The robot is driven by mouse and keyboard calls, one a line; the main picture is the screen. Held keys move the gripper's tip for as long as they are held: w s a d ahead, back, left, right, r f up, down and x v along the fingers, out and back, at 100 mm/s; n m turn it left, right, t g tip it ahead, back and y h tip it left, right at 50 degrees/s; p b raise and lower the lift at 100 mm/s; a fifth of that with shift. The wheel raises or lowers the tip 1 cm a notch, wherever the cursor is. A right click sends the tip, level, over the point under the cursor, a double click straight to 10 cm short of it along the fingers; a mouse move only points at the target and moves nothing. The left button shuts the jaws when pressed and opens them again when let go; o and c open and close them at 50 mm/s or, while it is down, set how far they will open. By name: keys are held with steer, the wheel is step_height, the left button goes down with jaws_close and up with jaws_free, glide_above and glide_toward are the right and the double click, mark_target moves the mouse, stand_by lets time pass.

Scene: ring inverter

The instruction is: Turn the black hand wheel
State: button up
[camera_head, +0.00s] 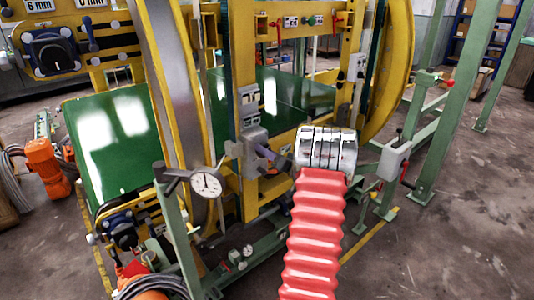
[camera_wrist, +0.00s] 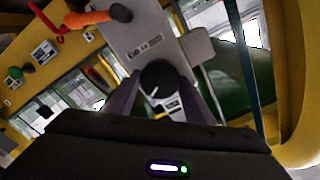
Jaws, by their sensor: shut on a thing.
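The black hand wheel (camera_wrist: 160,82) is a small round black knob with a white mark, in the upper middle of the wrist view. It sits in front of a light grey metal plate (camera_wrist: 140,35). My gripper (camera_wrist: 163,98) has its two grey fingers on either side of the wheel and is shut on it. In the head view my gripper (camera_head: 272,158) reaches left from my silver wrist to a grey fitting (camera_head: 252,135) on a yellow post. The wheel itself is hidden or too small to tell there.
An orange lever (camera_wrist: 92,18) with a black end is close to the wheel. A dial gauge (camera_head: 206,184) stands at the left.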

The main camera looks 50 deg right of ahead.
steer(key=shift+s+f+m, duration=0.1)
steer(key=shift+f+m, duration=0.15)
steer(key=shift+m, duration=0.45)
steer(key=shift+f+m, duration=0.25)
steer(key=shift+m, duration=0.45)
steer(key=shift+a, duration=0.1)
steer(key=o, duration=1.1)
steer(key=shift+r, duration=0.3)
steer(key=shift+c, duration=0.2)
steer(key=v, duration=1.3)
steer(key=shift+s, duration=0.3)
